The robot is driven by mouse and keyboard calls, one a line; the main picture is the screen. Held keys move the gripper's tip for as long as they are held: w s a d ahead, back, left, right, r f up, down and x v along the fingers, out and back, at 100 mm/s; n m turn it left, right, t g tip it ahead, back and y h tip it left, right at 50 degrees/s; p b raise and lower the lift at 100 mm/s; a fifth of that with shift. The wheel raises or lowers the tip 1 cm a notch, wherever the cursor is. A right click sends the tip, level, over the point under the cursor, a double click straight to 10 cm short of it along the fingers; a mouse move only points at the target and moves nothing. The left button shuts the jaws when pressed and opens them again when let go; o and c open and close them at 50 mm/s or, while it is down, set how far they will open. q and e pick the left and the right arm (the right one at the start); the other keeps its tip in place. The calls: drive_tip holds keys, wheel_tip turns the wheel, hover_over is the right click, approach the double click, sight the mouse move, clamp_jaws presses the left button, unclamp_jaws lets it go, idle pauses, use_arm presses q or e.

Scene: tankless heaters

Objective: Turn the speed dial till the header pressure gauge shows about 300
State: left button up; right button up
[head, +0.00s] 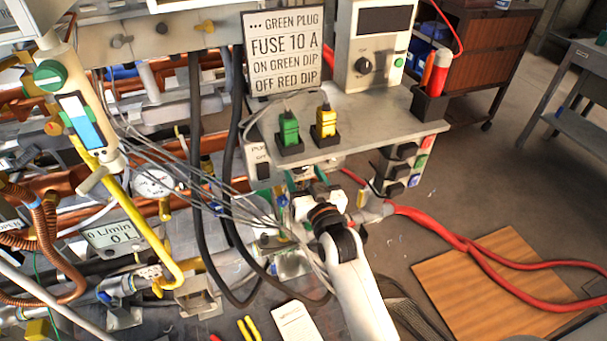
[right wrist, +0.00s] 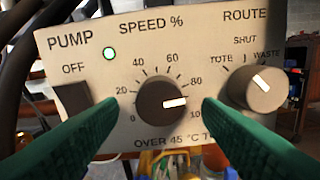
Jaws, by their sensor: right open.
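The speed dial (right wrist: 155,101), a black knob with a white mark, is on the pump panel (right wrist: 120,65) in the right wrist view. Its mark points right, between 80 and 100. My right gripper (right wrist: 160,112) is open, with its green fingers on either side of the dial and a gap to each side. Whether they touch the panel is unclear. In the head view my right gripper (head: 292,184) is below the shelf, and the dial is hidden there. A round white gauge (head: 153,183) is among the pipes at left; its label and reading are too small to read. My left gripper is out of view.
The route knob (right wrist: 257,88) is right of the dial, close to the right finger. Black hoses (head: 200,180) and grey cables hang beside my right gripper. A shelf (head: 360,120) overhangs it.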

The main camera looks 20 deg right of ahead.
drive_tip(key=shift+w, duration=0.45)
drive_tip(key=shift+c, duration=0.2)
drive_tip(key=c, duration=0.9)
drive_tip(key=shift+r+m+p, duration=0.15)
drive_tip(key=shift+m+p, duration=0.15)
drive_tip(key=shift+p, duration=0.35)
drive_tip(key=shift+c, duration=0.3)
drive_tip(key=o, duration=1)
drive_tip(key=shift+s, duration=0.1)
